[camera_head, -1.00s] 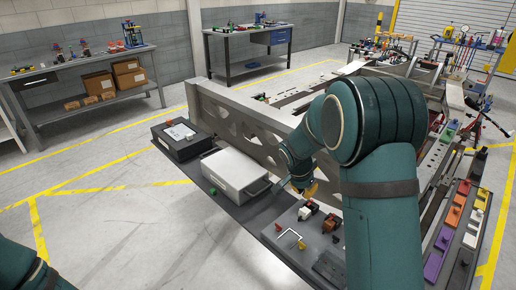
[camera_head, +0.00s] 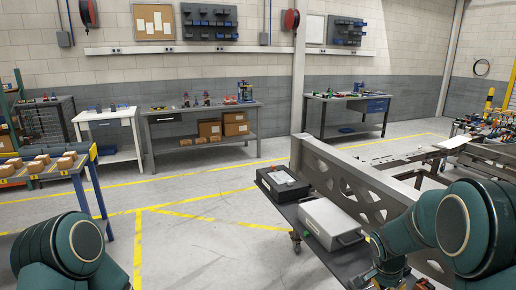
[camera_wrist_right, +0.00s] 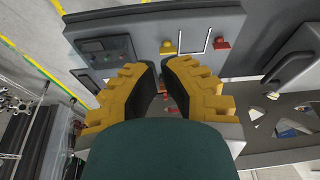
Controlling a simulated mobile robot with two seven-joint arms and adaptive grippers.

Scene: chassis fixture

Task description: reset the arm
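My right arm (camera_head: 462,225) enters the head view at the lower right, bent over the chassis fixture's tray. My right gripper (camera_wrist_right: 158,72) fills the middle of the right wrist view. Its yellow fingers with black pads stand apart, with a gap between the tips and nothing held. Beyond them is a grey board with a white bent rod (camera_wrist_right: 207,42), a red knob (camera_wrist_right: 222,43) and a yellow knob (camera_wrist_right: 168,47). My left arm (camera_head: 70,248) shows at the lower left of the head view; its gripper is out of the picture.
A black case (camera_head: 282,184) and a silver case (camera_head: 330,222) sit on the tray beside the fixture's grey perforated beam (camera_head: 350,185). Workbenches (camera_head: 200,112) line the back wall. A table with small boxes (camera_head: 45,168) stands at the left. Open floor (camera_head: 205,220) lies between.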

